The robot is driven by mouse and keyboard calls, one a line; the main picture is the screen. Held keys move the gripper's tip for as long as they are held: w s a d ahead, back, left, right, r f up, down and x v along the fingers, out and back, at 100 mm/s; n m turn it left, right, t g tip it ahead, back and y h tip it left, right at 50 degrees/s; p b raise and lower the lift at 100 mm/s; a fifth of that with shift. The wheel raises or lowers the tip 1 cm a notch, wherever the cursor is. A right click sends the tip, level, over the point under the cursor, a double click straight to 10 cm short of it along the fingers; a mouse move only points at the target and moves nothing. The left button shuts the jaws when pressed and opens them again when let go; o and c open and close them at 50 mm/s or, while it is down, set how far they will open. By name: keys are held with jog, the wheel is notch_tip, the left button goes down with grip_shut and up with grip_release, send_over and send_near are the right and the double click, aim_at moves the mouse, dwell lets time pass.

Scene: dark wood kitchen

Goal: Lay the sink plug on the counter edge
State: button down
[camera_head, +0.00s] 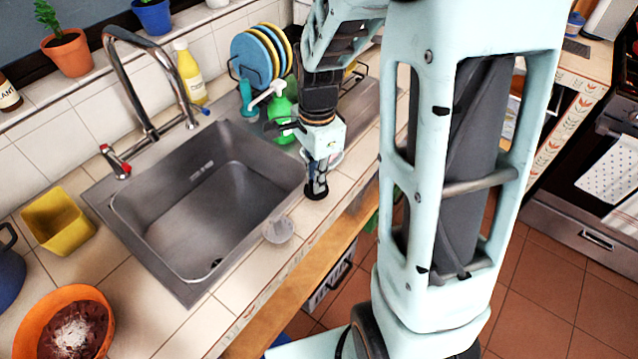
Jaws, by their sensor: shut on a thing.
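The sink plug (316,194), a small black disc, is at the fingertips of my gripper (318,180). My gripper points down and is shut on it. The plug is over the tiled counter edge (336,202), just right of the sink's near right corner. I cannot tell whether the plug touches the tiles or hangs slightly above them. The steel sink (205,205) is to the left and looks empty, with a dark drain hole near its front.
A small clear cup (279,230) stands on the counter edge, left of my gripper. A yellow container (58,220) and an orange bowl (66,325) are at left.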

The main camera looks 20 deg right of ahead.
jog(key=shift+f+b, duration=0.4)
jog(key=shift+f, duration=0.7)
jog(key=shift+f, duration=0.1)
jog(key=shift+f, duration=0.15)
jog(key=c, duration=2.1)
grip_release()
notch_tip(320, 180, up, 12)
jog(key=shift+d+r+p, duration=0.1)
jog(key=shift+r+p, duration=0.15)
jog(key=shift+p, duration=0.2)
